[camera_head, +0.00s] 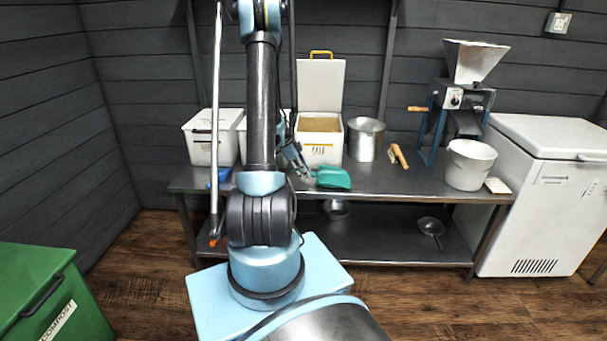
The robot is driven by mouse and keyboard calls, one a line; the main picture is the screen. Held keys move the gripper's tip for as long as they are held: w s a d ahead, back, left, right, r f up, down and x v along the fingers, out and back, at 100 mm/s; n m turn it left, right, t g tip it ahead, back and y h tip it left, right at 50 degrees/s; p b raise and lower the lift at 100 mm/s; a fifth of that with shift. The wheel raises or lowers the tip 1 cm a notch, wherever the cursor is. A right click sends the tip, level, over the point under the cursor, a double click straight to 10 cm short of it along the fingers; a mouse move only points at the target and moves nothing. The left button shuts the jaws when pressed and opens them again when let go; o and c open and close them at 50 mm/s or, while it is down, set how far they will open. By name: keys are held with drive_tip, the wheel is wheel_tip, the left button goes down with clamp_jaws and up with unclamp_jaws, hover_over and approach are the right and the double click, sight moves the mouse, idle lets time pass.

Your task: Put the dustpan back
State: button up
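The teal dustpan (333,177) is at the front part of the steel table, in front of the open grain bin. Its wide pan points right and its handle end points left, towards my gripper (304,172). My gripper reaches down from behind my arm and its fingertips are at or very close to the handle end. The fingers are small and partly hidden by my arm, so I cannot tell whether they are closed on the handle. I also cannot tell whether the dustpan rests on the table or is slightly raised.
The steel table (408,183) holds a white bin (203,139), an open grain bin (318,152), a metal pot (365,139), a wooden-handled brush (399,156), a white bucket (469,165) and a mill (467,95). A pole (215,120) stands left of my arm. A chest freezer (541,205) is right.

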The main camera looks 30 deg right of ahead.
drive_tip(key=shift+o, duration=1.4)
drive_tip(key=v, duration=1.2)
drive_tip(key=s+a+r+n+t, duration=0.1)
drive_tip(key=s+a+r+n, duration=0.5)
drive_tip(key=a, duration=0.3)
drive_tip(key=s+a+r+n+t+y, duration=0.2)
drive_tip(key=s+a+r+n, duration=0.2)
drive_tip(key=s+a+n, duration=0.3)
drive_tip(key=s+a+f+n+t+y, duration=0.1)
drive_tip(key=s+a+f+n, duration=0.1)
drive_tip(key=s+a+n, duration=0.3)
drive_tip(key=s+a+f+n+t+y, duration=0.1)
drive_tip(key=s+a+f+n, duration=0.2)
drive_tip(key=s+a+n, duration=0.3)
drive_tip(key=s+a, duration=0.3)
drive_tip(key=s, duration=0.2)
drive_tip(key=shift+s+y, duration=0.25)
drive_tip(key=shift+y, duration=0.15)
